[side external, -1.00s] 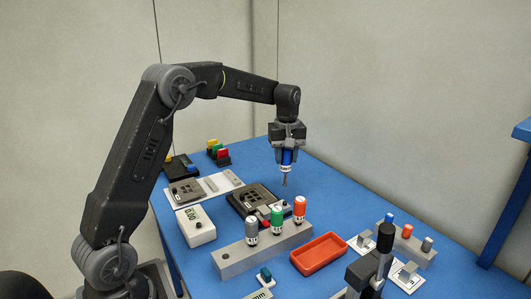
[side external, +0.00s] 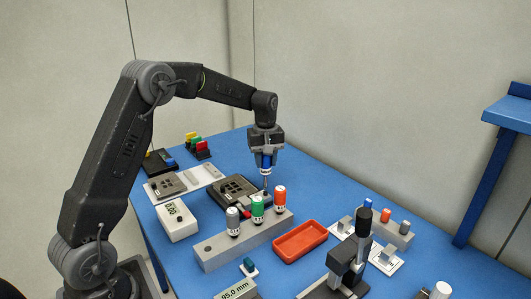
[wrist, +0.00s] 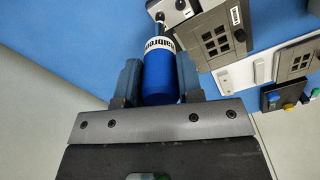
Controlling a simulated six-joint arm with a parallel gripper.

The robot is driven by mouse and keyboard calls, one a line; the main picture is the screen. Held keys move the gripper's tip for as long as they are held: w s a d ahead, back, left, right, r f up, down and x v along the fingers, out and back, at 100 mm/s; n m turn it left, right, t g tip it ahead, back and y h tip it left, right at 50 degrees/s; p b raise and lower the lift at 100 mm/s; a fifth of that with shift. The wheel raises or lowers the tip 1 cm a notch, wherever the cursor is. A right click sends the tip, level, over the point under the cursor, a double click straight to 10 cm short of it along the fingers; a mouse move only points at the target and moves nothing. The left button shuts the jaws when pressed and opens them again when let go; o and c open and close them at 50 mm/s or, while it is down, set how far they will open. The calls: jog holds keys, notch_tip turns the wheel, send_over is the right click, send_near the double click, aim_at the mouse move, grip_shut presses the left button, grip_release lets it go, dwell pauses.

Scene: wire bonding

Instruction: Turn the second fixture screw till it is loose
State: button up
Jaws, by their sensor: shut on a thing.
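My gripper (side external: 265,154) is shut on a blue-handled screwdriver (side external: 266,164), which points straight down. In the wrist view, the blue handle (wrist: 160,75) with its white lettered label sits between the two fingers. The dark fixture (side external: 226,183), with a grid-patterned plate on it, lies flat on the blue table. The screwdriver's tip is at the fixture's right end, low over or on it; I cannot tell whether it touches a screw. The fixture also shows at the top of the wrist view (wrist: 205,15). The screw under the tip is hidden there by the handle.
A grey rack (side external: 215,250) holds grey, green and orange-red-handled tools close in front of the fixture. A red tray (side external: 300,240) lies to its right. A white display box (side external: 177,221) stands left. Several small stands are at right. The table behind my gripper is clear.

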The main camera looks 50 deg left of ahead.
jog(key=shift+f, duration=0.55)
jog(key=shift+n, duration=0.4)
jog(key=n, duration=1)
jog(key=m, duration=0.5)
jog(key=shift+m, duration=0.4)
jog(key=m, duration=0.5)
jog(key=shift+f, duration=0.35)
